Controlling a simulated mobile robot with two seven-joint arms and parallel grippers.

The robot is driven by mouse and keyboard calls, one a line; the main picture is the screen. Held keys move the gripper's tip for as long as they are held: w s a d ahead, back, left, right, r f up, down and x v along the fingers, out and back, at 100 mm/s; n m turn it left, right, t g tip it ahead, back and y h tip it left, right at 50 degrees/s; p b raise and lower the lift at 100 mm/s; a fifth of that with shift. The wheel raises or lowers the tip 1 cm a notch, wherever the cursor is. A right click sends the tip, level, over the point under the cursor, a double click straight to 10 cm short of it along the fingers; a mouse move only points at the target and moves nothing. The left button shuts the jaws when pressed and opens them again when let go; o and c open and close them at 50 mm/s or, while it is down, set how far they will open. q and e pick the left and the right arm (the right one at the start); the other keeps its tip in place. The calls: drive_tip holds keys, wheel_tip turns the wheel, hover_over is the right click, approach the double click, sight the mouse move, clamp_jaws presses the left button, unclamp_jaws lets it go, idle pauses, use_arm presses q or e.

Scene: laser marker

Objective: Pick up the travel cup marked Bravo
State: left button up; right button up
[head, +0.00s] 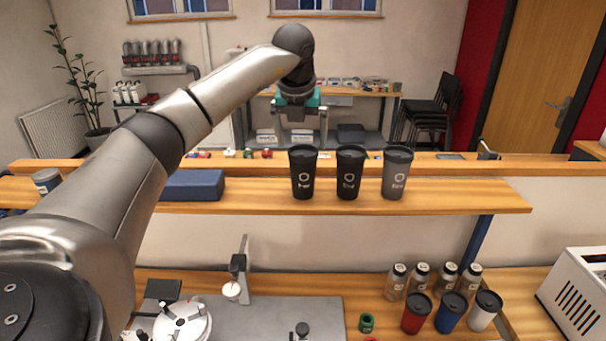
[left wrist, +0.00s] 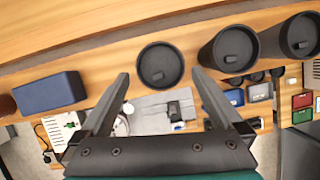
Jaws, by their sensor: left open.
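Three lidded travel cups stand upright in a row on the wooden shelf (head: 450,195): a left black cup (head: 303,175), a middle black cup (head: 350,175) and a dark grey cup (head: 396,176). Each has a pale ring and a short word, too small to read surely. My left gripper (head: 299,142) is open and empty, pointing down, above the left cup. In the left wrist view, the left cup's round lid (left wrist: 160,65) shows in the gap between the open fingertips (left wrist: 162,80), with nothing gripped. My right gripper is not in view.
A blue box (head: 192,185) lies left of the cups on the shelf. The right end of the shelf is clear. On the lower bench stand red, blue and white cups (head: 450,312), several clear bottles (head: 421,274) and a white machine (head: 575,295).

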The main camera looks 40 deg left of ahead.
sight(303, 151)
use_arm(q)
drive_tip(key=p+x, duration=0.1)
drive_tip(key=x, duration=0.4)
drive_tip(key=shift+s+f, duration=0.1)
drive_tip(key=shift+f, duration=0.05)
drive_tip(key=shift+c, duration=0.2)
drive_tip(key=c, duration=0.5)
drive_tip(key=shift+c, duration=0.3)
